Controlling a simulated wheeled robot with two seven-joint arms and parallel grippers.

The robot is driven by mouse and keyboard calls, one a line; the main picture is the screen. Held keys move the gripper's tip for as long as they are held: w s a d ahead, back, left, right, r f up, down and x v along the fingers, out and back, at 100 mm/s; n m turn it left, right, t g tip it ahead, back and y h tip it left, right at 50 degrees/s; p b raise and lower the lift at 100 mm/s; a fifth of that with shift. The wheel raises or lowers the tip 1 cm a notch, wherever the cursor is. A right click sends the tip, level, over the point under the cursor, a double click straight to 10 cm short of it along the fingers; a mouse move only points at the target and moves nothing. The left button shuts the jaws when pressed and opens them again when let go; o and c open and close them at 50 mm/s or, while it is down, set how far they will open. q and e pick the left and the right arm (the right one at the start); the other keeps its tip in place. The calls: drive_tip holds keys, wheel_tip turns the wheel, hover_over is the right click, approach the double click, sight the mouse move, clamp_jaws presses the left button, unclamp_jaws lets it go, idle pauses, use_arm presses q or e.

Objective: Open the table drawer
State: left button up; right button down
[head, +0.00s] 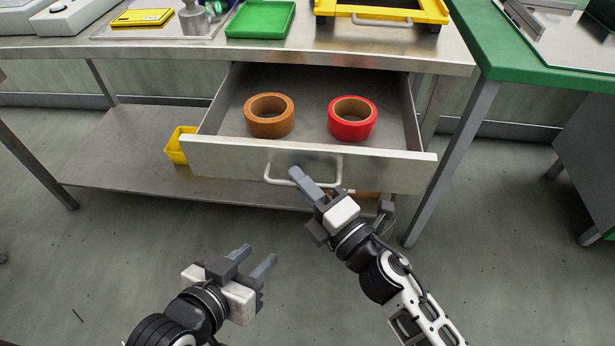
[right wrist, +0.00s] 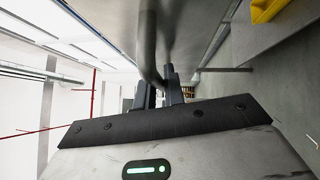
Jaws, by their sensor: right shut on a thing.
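The table drawer (head: 215,155) is pulled out from under the metal table and stands open. A brown tape roll (head: 269,128) and a red tape roll (head: 352,131) lie inside it. Its light bar handle (head: 270,181) is on the front panel. My right gripper (head: 298,176) is at the handle and shut on it; the fingers hide part of the bar. In the right wrist view the handle bar (right wrist: 148,50) runs down to the fingers (right wrist: 160,92). My left gripper (head: 257,259) is open and empty, low in front of the drawer and apart from it.
The metal tabletop (head: 60,47) holds a green tray (head: 260,19), a yellow scale (head: 142,17) and a yellow frame (head: 383,10). A yellow bin (head: 176,146) sits on the lower shelf (head: 120,160). A green-edged table (head: 540,65) stands at the right. The floor in front is clear.

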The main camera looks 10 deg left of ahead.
drive_tip(key=c, duration=1.5)
unclamp_jaws()
drive_tip(key=shift+d, duration=0.1)
drive_tip(key=b+v, duration=0.2)
drive_tip(key=v, duration=1.4)
